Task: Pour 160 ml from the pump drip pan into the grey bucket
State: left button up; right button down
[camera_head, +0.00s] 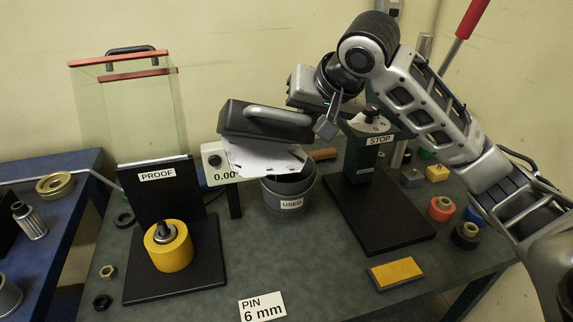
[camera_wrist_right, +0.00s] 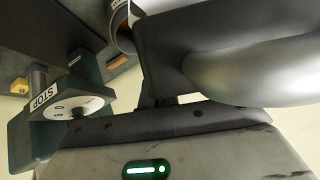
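The dark drip pan (camera_head: 238,122) has a light grey bar handle (camera_head: 280,115). It hangs tilted above the grey bucket (camera_head: 291,195), labelled USED. My right gripper (camera_head: 326,112) appears shut on the pan's right end; the fingertips are partly hidden. In the right wrist view the pan (camera_wrist_right: 165,45) fills the upper middle, beside a smooth grey rounded part. A ragged whitish shape (camera_head: 262,160) shows under the pan, over the bucket's left rim; I cannot tell whether it is liquid. The bucket's inside is mostly hidden. My left gripper is not in view.
A scale display (camera_head: 213,160) reading 0.00, partly covered, stands left of the bucket. The black PROOF stand (camera_head: 200,265) holds a yellow roll (camera_head: 168,247). The STOP stand (camera_head: 385,225) is right of the bucket. A yellow-topped block (camera_head: 396,272) lies in front.

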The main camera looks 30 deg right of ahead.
jog(key=shift+w+d+r, duration=0.2)
jog(key=shift+r, duration=0.2)
jog(key=shift+w+d+f+g+y, duration=0.1)
jog(key=shift+w+d+g+y, duration=0.5)
jog(key=shift+w+d+g, duration=0.1)
dwell(1.2)
jog(key=shift+w+d+r+m+g+y, duration=0.4)
jog(key=shift+w+r+g+y, duration=0.1)
jog(key=shift+r+g, duration=0.1)
dwell(1.0)
jog(key=shift+w+d+f+g+y, duration=0.35)
jog(key=shift+w+d+g+y, duration=0.15)
jog(key=shift+d+g, duration=0.1)
dwell(1.1)
